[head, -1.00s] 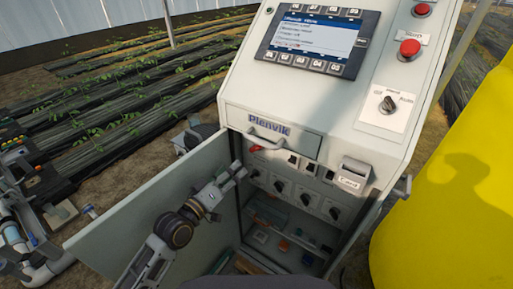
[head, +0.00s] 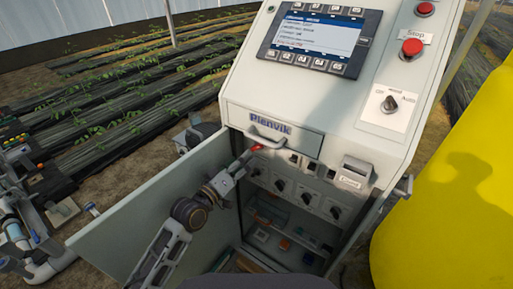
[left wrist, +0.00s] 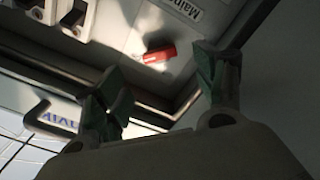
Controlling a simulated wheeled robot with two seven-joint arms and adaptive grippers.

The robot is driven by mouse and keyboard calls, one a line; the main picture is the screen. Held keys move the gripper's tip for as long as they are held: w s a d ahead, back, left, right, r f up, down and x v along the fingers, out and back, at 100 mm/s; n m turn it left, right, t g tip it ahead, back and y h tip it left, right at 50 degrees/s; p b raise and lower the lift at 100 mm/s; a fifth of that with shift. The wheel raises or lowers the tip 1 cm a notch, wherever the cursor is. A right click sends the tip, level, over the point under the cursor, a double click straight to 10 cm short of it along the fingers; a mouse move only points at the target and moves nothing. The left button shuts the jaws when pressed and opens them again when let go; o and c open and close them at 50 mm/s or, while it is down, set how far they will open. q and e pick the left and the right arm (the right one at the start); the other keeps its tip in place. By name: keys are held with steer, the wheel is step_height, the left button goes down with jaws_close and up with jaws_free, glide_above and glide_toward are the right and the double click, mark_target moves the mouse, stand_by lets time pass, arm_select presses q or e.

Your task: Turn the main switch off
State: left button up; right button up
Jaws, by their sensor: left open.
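The main switch has a red handle (head: 256,147) at the upper left of the panel inside the open cabinet. In the left wrist view the red handle (left wrist: 160,54) lies on the light panel beside a partly cut-off label (left wrist: 184,10) reading "Main". My left gripper (head: 246,157) is just below and left of the handle in the head view. In the left wrist view its two green-padded fingers (left wrist: 160,78) are spread, with the handle seen between and beyond them. They appear apart from it. My right gripper is not in view.
The cabinet door (head: 150,215) stands open at the left, behind my left arm. A drawer-like front with a handle (head: 268,134) is just above the switch. Several black rotary knobs (head: 279,185) sit below right. A yellow tank (head: 450,210) stands at the right.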

mark_target(255, 148)
arm_select(q)
steer(key=x, duration=0.4)
steer(key=shift+x, duration=2.55)
steer(key=c, duration=1)
